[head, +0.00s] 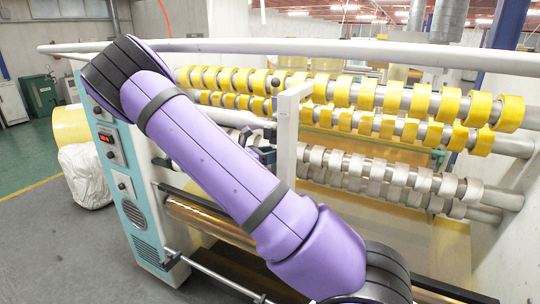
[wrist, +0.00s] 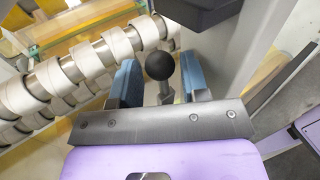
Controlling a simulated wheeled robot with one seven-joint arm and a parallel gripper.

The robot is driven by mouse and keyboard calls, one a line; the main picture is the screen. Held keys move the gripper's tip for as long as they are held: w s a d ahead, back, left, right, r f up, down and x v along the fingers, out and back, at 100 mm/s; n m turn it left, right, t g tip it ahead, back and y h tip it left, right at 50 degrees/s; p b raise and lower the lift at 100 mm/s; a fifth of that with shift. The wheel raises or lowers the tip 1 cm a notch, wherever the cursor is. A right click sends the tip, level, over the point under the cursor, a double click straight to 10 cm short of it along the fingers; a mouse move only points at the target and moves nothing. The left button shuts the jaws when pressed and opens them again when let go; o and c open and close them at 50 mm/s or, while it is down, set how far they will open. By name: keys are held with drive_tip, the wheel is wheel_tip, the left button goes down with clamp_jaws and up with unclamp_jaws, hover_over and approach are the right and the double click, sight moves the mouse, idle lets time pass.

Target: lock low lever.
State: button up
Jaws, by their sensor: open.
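The lever shows in the wrist view as a black ball knob (wrist: 160,65) on a short grey stem. My gripper (wrist: 159,72) is open, with one blue-padded finger on each side of the knob. Gaps show between the knob and both pads, and nothing is gripped. The stem's lower end is hidden behind my gripper's dark front plate. I cannot tell the lever's lock state.
A white post (head: 288,140) stands by the rollers. Rows of yellow tape rolls (head: 420,102) and white rolls (head: 400,178) fill the shafts to the right.

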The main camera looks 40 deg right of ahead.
drive_tip(key=shift+c, duration=0.2)
clamp_jaws()
drive_tip(key=shift+s+a, duration=0.1)
drive_tip(key=shift+a, duration=0.15)
drive_tip(key=s+a+f+m+g+h, duration=0.2)
drive_tip(key=a+f+m+g+h, duration=0.3)
drive_tip(key=a+f+m+g, duration=0.2)
drive_tip(key=shift+s+a+f+m+g, duration=0.3)
drive_tip(key=shift+f+m, duration=1)
drive_tip(key=shift+f, duration=0.65)
